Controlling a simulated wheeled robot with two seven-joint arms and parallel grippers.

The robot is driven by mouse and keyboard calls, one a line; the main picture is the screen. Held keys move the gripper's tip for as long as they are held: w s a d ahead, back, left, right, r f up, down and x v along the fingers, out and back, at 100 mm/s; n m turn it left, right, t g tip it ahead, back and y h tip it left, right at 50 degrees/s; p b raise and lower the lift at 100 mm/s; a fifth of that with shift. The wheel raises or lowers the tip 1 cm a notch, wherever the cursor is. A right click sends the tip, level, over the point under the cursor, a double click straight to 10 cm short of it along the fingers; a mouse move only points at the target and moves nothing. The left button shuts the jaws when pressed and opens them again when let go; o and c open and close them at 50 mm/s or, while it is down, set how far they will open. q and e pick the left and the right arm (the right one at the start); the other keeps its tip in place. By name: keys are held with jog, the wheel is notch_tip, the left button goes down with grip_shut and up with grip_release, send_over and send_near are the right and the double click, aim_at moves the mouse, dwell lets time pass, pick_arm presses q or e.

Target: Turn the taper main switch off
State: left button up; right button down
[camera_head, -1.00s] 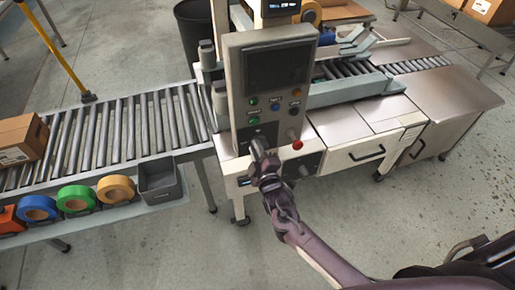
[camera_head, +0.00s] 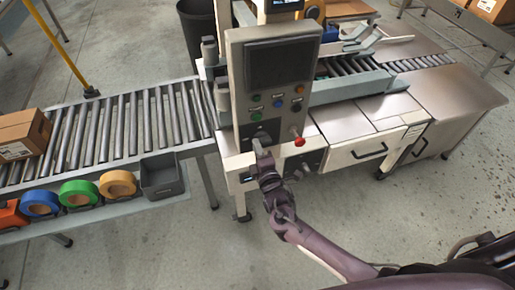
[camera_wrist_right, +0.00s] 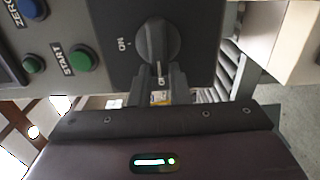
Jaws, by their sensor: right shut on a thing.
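The main switch is a dark rotary knob low on the taper's control panel. The knob (camera_wrist_right: 158,35) fills the upper middle of the right wrist view, and its ridge points down towards a label half hidden between my fingers. An ON mark (camera_wrist_right: 124,44) lies to its left, away from the ridge. In the head view the knob (camera_head: 262,135) shows just above my fingertips. My right gripper (camera_head: 261,150) reaches up to the panel, and its fingers (camera_wrist_right: 163,82) are shut on the knob's lower end. My left gripper is not in view.
The control panel (camera_head: 286,63) has several buttons and a red mushroom button (camera_head: 299,141) right of the knob. A roller conveyor (camera_head: 120,125) with a carton (camera_head: 22,133) and tape rolls lies left. Open floor (camera_head: 400,240) lies front right.

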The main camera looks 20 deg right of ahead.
jog(key=shift+f, duration=0.1)
jog(key=c, duration=1.4)
grip_release()
jog(key=shift+o, duration=0.2)
jog(key=s+b, duration=0.1)
jog(key=s, duration=0.6)
jog(key=shift+s, duration=0.4)
jog(key=shift+d, duration=0.1)
jog(key=s+d+f+m+g, duration=0.25)
jog(key=s+f, duration=0.25)
jog(key=f, duration=0.5)
jog(key=s+d+f+m+g+h+b, duration=0.1)
jog(key=s+d+f+m+g, duration=0.25)
jog(key=f, duration=0.65)
jog(key=s+d+f+m+g, duration=0.1)
jog(key=s+f+m+g, duration=0.15)
jog(key=s+f, duration=0.6)
jog(key=s+f+m+g, duration=0.4)
jog(key=s+f, duration=0.3)
jog(key=s, duration=0.5)
jog(key=s+f+m+g, duration=0.3)
jog(key=s+f, duration=0.4)
jog(key=s, duration=0.5)
jog(key=shift+s+d+f+m+g+b, duration=0.2)
jog(key=shift+d+m+g+b, duration=0.15)
jog(key=shift+g, duration=0.4)
